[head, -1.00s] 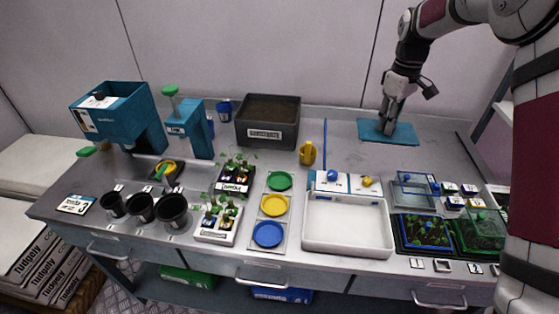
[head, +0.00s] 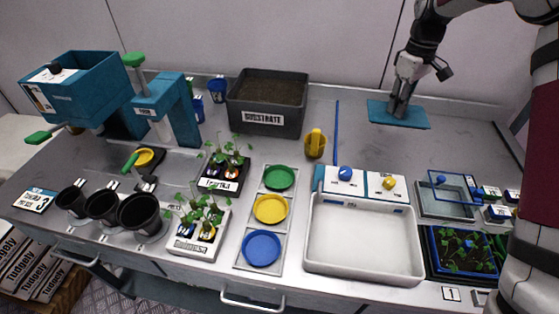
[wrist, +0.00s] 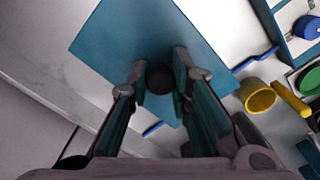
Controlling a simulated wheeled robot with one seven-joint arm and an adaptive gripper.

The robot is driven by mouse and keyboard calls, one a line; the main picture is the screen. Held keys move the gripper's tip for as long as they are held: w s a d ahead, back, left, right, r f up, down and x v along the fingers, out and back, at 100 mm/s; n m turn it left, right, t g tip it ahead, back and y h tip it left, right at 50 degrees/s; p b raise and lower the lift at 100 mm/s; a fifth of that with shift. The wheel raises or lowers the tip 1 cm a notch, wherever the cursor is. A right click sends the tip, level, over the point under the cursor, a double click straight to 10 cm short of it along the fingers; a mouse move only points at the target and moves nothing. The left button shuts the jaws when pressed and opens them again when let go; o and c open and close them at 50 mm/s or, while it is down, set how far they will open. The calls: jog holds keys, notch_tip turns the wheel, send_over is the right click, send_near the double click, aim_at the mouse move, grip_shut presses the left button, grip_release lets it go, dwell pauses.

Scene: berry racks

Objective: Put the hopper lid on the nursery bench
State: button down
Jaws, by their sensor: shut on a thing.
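The hopper lid (head: 412,117) is a flat teal square with a dark round knob, at the back right of the nursery bench (head: 365,150). My gripper (head: 399,100) is above its middle. In the wrist view, my gripper's fingers (wrist: 160,66) are shut on the knob, and the lid (wrist: 125,38) spreads out beyond them. The lid looks level and at or just above the bench top; I cannot tell whether it touches. The teal hopper (head: 88,78) stands at the left end of the bench.
A blue strip (head: 336,130) and a yellow can (head: 315,145) are left of the lid. The dark substrate bin (head: 265,120) stands further left. A white tray (head: 362,270) and clear-lidded boxes are in front. The bench around the lid is clear.

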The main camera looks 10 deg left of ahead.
jog(key=shift+w+f, duration=0.3)
jog(key=shift+f, duration=0.1)
jog(key=shift+f+p, duration=0.4)
jog(key=shift+f, duration=4.55)
jog(key=shift+f, duration=0.1)
jog(key=c, duration=1.5)
grip_release()
jog(key=shift+o, duration=0.2)
